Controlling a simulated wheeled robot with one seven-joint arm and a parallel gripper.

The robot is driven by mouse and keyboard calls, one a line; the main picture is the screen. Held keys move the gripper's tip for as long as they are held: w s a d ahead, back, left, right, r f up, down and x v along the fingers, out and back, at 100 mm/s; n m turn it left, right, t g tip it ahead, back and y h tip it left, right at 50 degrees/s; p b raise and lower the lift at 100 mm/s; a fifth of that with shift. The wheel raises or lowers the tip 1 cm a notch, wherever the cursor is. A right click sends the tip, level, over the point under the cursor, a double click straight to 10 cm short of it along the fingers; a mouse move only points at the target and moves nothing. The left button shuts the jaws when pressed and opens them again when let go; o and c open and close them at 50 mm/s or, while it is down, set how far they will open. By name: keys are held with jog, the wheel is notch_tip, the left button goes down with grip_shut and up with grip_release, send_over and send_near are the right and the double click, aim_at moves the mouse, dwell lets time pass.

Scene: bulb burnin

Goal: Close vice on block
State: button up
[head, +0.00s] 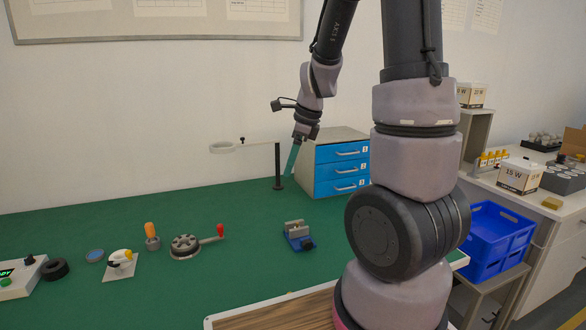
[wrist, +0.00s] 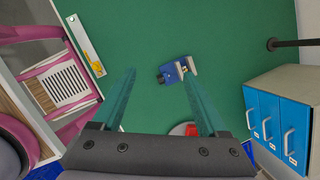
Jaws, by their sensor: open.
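A small blue vice (head: 299,242) with pale metal jaws stands on the green bench, right of centre in the head view. It also shows in the wrist view (wrist: 172,73), near the middle between my fingers. A pale piece (head: 294,226) sits at the top of the vice; I cannot tell whether it is a separate block or part of the jaws. My gripper (head: 291,164) is open and empty, with its teal fingers pointing down, well above the bench and behind the vice. In the wrist view both fingers are spread apart.
A cabinet with blue drawers (head: 341,168) and a dark post with a ring arm (head: 278,166) stand behind the vice. A round fixture with a red-knobbed lever (head: 186,246) lies to its left. A blue crate (head: 497,240) is at the right. Green bench around the vice is clear.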

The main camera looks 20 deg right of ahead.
notch_tip(320, 180, down, 10)
jog(key=w+d+n+g+h, duration=0.1)
jog(key=d+n+g, duration=0.1)
jog(key=n, duration=1)
jog(key=n+h, duration=0.3)
jog(key=n, duration=0.9)
send_near(309, 241)
jog(key=shift+g, duration=0.3)
jog(key=f, duration=0.6)
jog(key=d+f, duration=0.1)
jog(key=f, duration=0.3)
jog(key=shift+w, duration=0.2)
jog(key=shift+c, duration=0.3)
grip_shut()
jog(key=shift+d+y, duration=0.1)
jog(key=shift+y, duration=0.4)
